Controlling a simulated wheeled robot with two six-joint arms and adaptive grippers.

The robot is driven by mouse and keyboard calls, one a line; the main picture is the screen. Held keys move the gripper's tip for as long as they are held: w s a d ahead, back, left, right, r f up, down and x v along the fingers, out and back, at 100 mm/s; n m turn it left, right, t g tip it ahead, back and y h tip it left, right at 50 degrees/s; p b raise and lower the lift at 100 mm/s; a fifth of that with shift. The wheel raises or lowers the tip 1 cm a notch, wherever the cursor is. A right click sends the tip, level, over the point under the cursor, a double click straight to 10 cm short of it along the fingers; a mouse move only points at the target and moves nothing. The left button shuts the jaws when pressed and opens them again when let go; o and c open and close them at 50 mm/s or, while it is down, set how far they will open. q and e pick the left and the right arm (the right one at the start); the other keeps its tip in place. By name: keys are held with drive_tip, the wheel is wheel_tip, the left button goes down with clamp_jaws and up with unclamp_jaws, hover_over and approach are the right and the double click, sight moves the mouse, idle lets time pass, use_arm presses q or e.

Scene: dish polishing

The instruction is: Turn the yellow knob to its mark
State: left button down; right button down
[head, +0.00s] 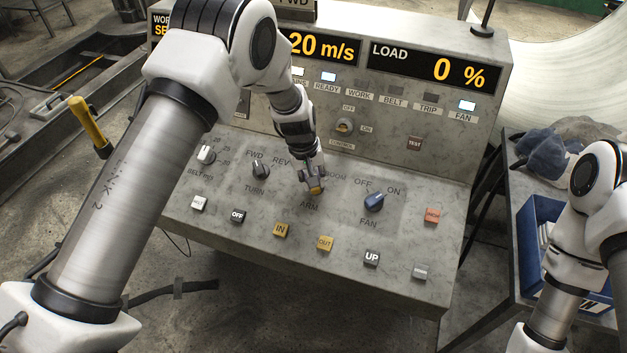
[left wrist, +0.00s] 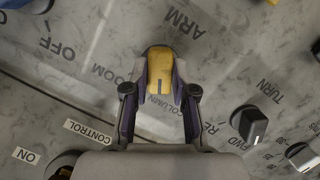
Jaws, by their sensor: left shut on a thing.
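The yellow knob (head: 316,190) sits on the sloped face of the grey control console (head: 320,270), above the word ARM. My left gripper (head: 314,181) reaches down onto it. In the left wrist view the yellow knob (left wrist: 160,64) is between the two fingers of my left gripper (left wrist: 160,90), which is shut on it. A dark line on the knob points toward the word COLUMN, partly hidden between the fingers. The word BOOM is beside the knob. My right gripper is not in view; only part of the right arm shows at the right edge.
The black TURN knob (head: 261,169) is left of the gripper and the blue FAN knob (head: 374,201) is right. Push buttons, including the yellow IN button (head: 281,230), line the console's front. A blue bin (head: 535,250) stands on a side table at right.

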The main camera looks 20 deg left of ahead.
sight(303, 193)
use_arm(q)
drive_tip(key=shift+s+f+n, duration=0.1)
drive_tip(key=shift+f+n, duration=0.05)
drive_tip(key=shift+n, duration=0.75)
drive_tip(key=shift+h, duration=0.3)
drive_tip(key=c, duration=1.2)
unclamp_jaws()
drive_tip(key=shift+o, duration=1.3)
drive_tip(key=shift+w+a, duration=0.1)
drive_tip(key=shift+w, duration=0.1)
drive_tip(key=v, duration=1.2)
drive_tip(key=shift+s, duration=0.2)
